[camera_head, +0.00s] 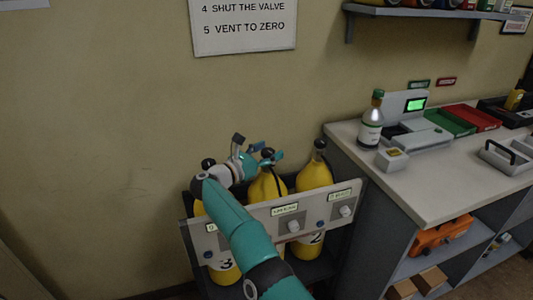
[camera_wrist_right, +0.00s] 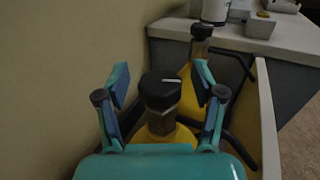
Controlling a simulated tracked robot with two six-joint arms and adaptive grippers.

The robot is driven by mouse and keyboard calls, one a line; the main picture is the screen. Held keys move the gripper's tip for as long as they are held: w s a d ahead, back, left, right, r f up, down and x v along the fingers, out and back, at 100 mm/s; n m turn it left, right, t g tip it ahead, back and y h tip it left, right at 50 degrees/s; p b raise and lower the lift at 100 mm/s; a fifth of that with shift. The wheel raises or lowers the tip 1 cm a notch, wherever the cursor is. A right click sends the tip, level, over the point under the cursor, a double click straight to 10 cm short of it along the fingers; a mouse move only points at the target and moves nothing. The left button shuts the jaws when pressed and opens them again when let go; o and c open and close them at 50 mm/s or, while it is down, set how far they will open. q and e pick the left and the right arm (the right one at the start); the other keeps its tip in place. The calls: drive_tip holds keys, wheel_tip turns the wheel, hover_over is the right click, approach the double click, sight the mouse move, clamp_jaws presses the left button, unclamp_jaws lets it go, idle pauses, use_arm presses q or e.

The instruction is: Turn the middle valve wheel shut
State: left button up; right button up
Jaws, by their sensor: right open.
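The middle valve wheel (camera_head: 267,153) is a black knob on top of the middle yellow cylinder (camera_head: 268,187). In the right wrist view the wheel (camera_wrist_right: 160,92) shows a white line on its top and sits on a brass-like neck. My right gripper (camera_head: 258,150) is open, its fingers on either side of the wheel. In the wrist view both fingers (camera_wrist_right: 161,85) stand apart from the wheel with gaps. Another black wheel (camera_head: 319,144) tops the right cylinder (camera_head: 314,172), and one (camera_head: 208,163) shows on the left cylinder (camera_head: 224,272). My left gripper is not in view.
A grey rack (camera_head: 329,194) with a front panel of knobs and labels holds the cylinders near the wall. A counter (camera_head: 420,180) stands to the right with a bottle (camera_head: 372,125), a scale (camera_head: 410,140), and trays. A wall sign (camera_head: 243,25) hangs above.

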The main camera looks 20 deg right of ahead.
drive_tip(key=shift+a, duration=0.15)
drive_tip(key=v, duration=1.1)
drive_tip(key=shift+s+a+f, duration=0.15)
drive_tip(key=shift+s+a, duration=0.05)
drive_tip(key=shift+a, duration=0.15)
